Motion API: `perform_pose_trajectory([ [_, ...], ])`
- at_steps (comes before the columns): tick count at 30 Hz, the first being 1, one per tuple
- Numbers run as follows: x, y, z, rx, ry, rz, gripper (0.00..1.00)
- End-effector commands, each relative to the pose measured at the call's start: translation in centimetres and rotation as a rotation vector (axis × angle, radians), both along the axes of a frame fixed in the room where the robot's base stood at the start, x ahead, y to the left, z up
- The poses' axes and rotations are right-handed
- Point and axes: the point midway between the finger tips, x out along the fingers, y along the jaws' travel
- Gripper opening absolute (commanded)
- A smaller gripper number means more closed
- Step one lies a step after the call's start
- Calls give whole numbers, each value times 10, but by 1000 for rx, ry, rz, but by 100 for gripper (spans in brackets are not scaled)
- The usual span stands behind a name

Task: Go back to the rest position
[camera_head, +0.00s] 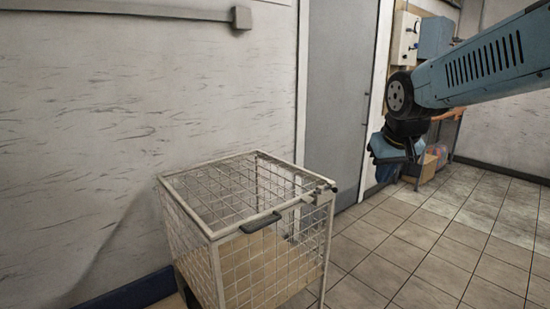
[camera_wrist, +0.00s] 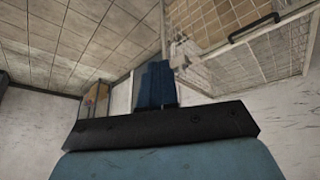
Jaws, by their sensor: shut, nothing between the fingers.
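My arm reaches in from the upper right in the head view and ends in my gripper (camera_head: 396,150), which hangs in the air to the right of a wire cage. In the wrist view the two blue fingers of my gripper (camera_wrist: 158,80) are together, shut with nothing between them. The head view shows the gripper too small and dark to make out the fingers.
The white wire cage (camera_head: 215,240) with a dark handle (camera_head: 260,222) stands by the wall; it also shows in the wrist view (camera_wrist: 245,55). A grey door (camera_head: 337,100) is behind. Cardboard boxes (camera_head: 425,168) stand farther back. The tiled floor (camera_head: 430,245) at right is clear.

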Motion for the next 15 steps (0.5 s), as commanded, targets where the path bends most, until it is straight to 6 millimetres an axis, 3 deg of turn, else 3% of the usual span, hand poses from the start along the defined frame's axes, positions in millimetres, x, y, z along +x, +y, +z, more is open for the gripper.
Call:
perform_pose_trajectory([
  [1,-17,-1,2,9,-4,-9,0],
  [9,-94,2,1,48,-12,-39,0],
  [15,-133,6,-7,64,-14,-55,0],
])
